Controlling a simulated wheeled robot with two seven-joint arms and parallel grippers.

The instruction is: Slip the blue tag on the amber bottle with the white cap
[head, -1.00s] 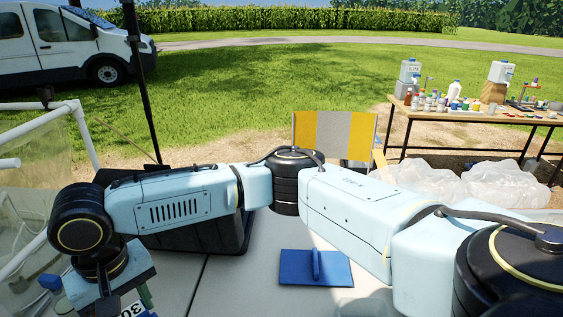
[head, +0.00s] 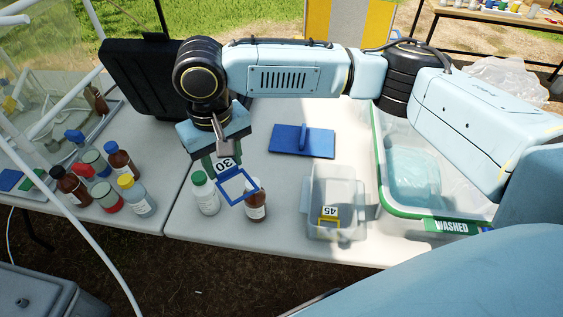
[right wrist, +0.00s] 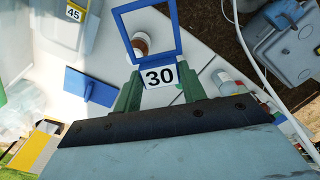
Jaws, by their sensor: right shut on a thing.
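My right gripper (head: 222,158) is shut on the blue tag (head: 237,198), a square blue frame with a white plate marked 30. The plate also shows between the green fingers in the right wrist view (right wrist: 159,77). An amber bottle (head: 256,208) with a white label stands upright on the table. In the right wrist view an amber bottle (right wrist: 141,43) shows through the lower part of the frame's opening. I cannot tell whether the frame is around it or above it. My left gripper is not in view.
Several other bottles (head: 107,180) cluster farther left. A clear bin with tag 45 (head: 345,185), a blue board (head: 302,140) and a tub marked WASHED (head: 440,222) lie to the right.

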